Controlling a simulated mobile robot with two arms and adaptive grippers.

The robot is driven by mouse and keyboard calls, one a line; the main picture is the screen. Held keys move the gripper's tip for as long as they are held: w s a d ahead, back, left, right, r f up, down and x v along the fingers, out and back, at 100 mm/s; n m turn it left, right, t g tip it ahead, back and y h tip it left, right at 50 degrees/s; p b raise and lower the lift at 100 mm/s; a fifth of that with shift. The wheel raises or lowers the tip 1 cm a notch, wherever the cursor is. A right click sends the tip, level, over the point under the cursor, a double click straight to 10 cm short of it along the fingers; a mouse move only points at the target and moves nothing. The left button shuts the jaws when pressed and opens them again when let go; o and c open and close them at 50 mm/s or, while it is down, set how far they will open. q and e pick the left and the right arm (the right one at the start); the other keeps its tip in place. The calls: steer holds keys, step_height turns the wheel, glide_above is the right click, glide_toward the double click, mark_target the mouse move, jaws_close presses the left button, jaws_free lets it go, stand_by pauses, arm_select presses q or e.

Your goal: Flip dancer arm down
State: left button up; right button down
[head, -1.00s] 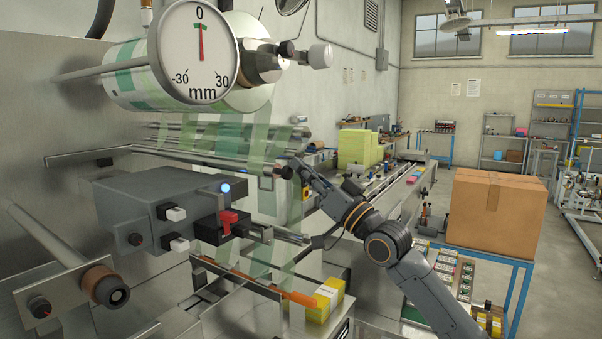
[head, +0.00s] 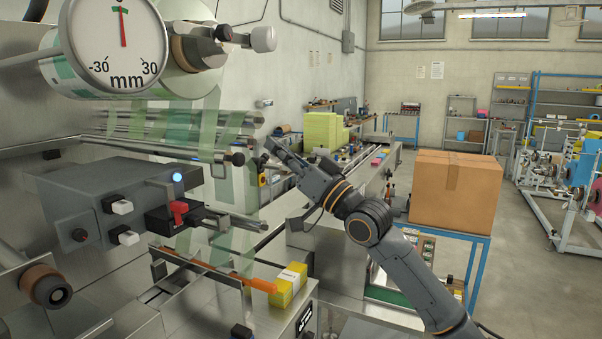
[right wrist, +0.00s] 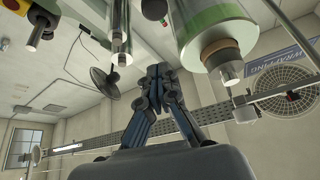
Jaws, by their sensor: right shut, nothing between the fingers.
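A flat metal arm with a dark knob (head: 238,158) at its end, which looks like the dancer arm, runs nearly level below the film rollers (head: 190,122) in the head view. Pale green film (head: 232,195) hangs past it. My right gripper (head: 270,148) is shut and empty just right of the knob, apart from it in the picture; the depth gap is unclear. In the right wrist view its fingers (right wrist: 158,75) are closed together, pointing up toward rollers and a green film roll (right wrist: 208,30). My left gripper is not in view.
A round mm gauge (head: 118,45) reads near 0 at upper left. A yellow box (head: 290,284) lies lower down. A cardboard box (head: 455,192) stands on a blue-framed table at right.

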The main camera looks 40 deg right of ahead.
steer(key=b+v, duration=0.2)
steer(key=v, duration=0.1)
steer(key=b+v, duration=0.1)
steer(key=v, duration=0.1)
steer(key=shift+s+a, duration=0.35)
steer(key=shift+a, duration=0.05)
